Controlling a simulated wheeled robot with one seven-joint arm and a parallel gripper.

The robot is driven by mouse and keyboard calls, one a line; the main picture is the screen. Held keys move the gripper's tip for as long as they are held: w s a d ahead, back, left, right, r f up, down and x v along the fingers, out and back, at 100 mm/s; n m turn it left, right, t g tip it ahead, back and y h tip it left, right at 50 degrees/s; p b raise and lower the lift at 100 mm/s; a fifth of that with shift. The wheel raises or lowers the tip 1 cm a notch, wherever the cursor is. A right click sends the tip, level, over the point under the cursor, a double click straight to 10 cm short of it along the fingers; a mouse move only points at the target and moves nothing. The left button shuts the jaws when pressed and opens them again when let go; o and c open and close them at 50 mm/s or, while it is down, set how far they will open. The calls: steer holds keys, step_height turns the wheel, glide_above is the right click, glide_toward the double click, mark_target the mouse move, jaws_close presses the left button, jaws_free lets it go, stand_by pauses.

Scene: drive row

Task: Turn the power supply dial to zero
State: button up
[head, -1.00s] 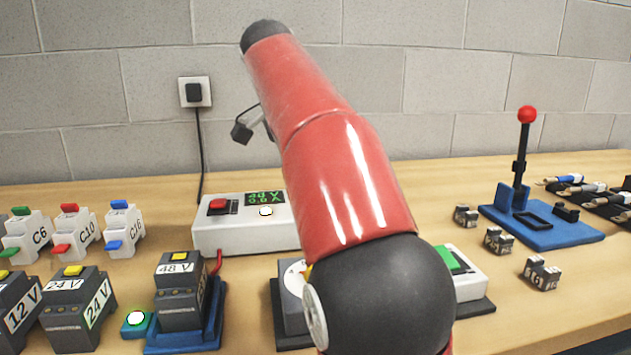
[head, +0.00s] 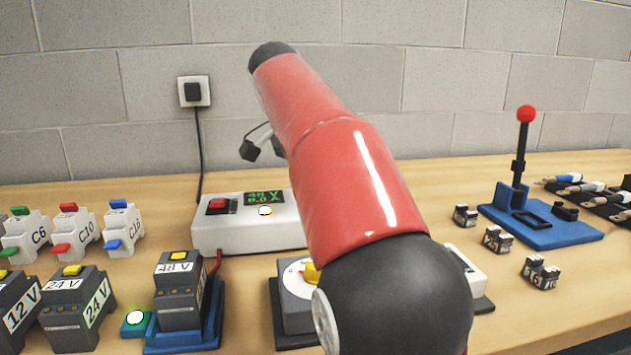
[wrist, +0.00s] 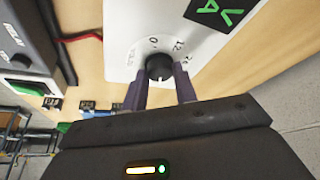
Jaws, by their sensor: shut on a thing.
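The power supply is a white box (head: 270,236) in the head view. Its green display (head: 264,198) appears to read 48 V and 0.0 A. In the wrist view, its black round dial (wrist: 158,66) sits on the white face among printed marks that include 0 and 12. A pale pointer mark shows on the dial, but the exact setting is hard to read. My gripper (wrist: 161,82) is shut on the dial, one finger on each side.
A grey box with a yellow knob (head: 312,272) stands in front of the supply, partly behind my arm. A 48 V module (head: 179,300) sits in a blue holder at left. A blue lever stand (head: 545,228) is at right. A wall socket (head: 194,92) is behind.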

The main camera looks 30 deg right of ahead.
steer(key=shift+n, duration=0.3)
